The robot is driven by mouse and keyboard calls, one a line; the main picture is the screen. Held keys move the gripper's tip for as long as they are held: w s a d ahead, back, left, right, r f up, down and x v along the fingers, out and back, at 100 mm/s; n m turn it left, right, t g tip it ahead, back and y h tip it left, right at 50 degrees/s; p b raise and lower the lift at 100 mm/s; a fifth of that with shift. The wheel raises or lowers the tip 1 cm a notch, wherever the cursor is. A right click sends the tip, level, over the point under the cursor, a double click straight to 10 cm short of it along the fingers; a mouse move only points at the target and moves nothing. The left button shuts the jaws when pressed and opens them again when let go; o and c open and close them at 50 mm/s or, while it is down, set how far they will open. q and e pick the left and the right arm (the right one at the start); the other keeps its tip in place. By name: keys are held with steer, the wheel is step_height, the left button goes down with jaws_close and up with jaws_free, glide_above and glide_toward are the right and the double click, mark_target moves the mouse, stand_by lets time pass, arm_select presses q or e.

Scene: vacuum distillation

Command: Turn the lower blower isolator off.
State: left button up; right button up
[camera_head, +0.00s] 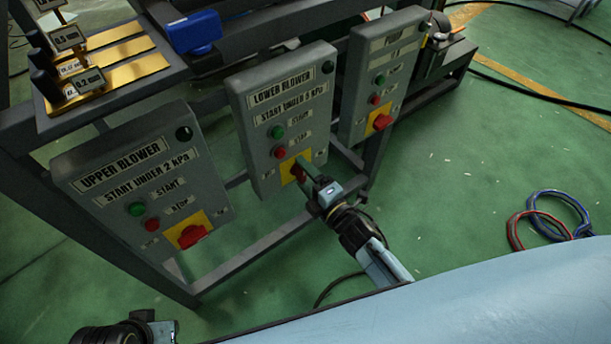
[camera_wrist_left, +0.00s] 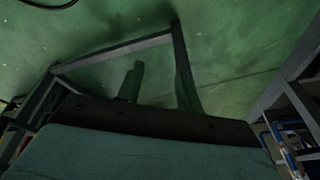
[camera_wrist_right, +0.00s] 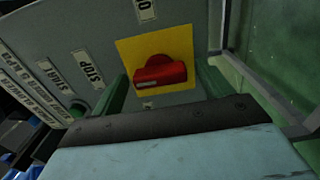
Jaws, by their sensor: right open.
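The lower blower panel (camera_head: 285,90) is a grey box in the middle of the head view. Its isolator is a red knob (camera_wrist_right: 160,73) on a yellow plate (camera_wrist_right: 150,50); in the head view the knob (camera_head: 298,173) is partly hidden by my right gripper. My right gripper (camera_wrist_right: 162,88) is open, with its green fingers on either side of the knob; I cannot tell whether they touch it. The knob's grip lies roughly across the right wrist picture. My left gripper (camera_wrist_left: 158,88) is open and empty over green floor.
The upper blower panel (camera_head: 140,185) with a red isolator (camera_head: 191,235) stands to the left. A third panel (camera_head: 383,75) with a red isolator (camera_head: 382,121) stands to the right. A dark metal frame (camera_head: 245,258) runs below. Red and blue cables (camera_head: 550,217) lie on the floor at right.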

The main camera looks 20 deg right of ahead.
steer(key=shift+s+d, duration=0.15)
steer(key=shift+s, duration=0.2)
arm_select(q)
steer(key=a+f+p, duration=0.2)
steer(key=a+f, duration=0.1)
steer(key=f, duration=0.3)
steer(key=shift+s+f+p, duration=0.3)
steer(key=shift+f+p, duration=0.05)
steer(key=shift+p, duration=0.05)
arm_select(e)
steer(key=v, duration=1.2)
steer(key=shift+s, duration=0.3)
steer(key=shift+d, duration=0.1)
